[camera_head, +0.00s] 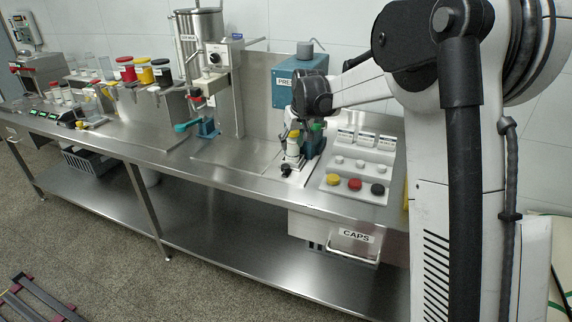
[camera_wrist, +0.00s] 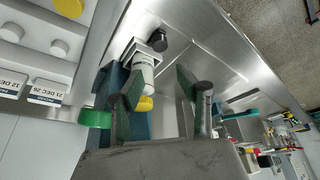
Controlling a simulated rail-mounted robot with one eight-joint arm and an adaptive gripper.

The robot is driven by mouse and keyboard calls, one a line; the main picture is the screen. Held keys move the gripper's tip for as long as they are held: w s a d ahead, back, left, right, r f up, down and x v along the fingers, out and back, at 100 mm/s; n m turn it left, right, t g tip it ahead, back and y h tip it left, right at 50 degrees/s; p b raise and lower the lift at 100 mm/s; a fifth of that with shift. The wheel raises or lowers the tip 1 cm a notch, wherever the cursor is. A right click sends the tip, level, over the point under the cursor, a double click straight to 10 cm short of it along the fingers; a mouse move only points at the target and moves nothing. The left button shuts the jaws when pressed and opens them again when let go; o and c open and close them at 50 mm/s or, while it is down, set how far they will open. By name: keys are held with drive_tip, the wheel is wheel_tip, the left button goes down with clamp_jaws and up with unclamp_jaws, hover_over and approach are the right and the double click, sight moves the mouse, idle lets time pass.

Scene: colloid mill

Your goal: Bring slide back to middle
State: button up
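The slide (camera_head: 287,169) lies on the bench at the foot of the blue press (camera_head: 284,88), with a dark knob at its front end. The knob (camera_wrist: 157,40) also shows in the wrist view, beside a white cylindrical part (camera_wrist: 145,66) and a yellow piece (camera_wrist: 146,104). A green cap or top (camera_head: 317,127) is just right of the white part in the head view. My gripper (camera_wrist: 158,84) is open, its fingers apart with no object clearly held. It is above the slide area; its fingertips are partly hidden in the head view.
A panel with yellow, red and black caps (camera_head: 355,184) and several white ones is to the right. A blue clamp with a teal handle (camera_head: 207,128) stands left. Bare steel bench (camera_head: 235,156) lies between. A drawer marked CAPS (camera_head: 354,238) is below.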

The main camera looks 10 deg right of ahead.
sight(286, 166)
drive_tip(key=x, duration=1.4)
clamp_jaws()
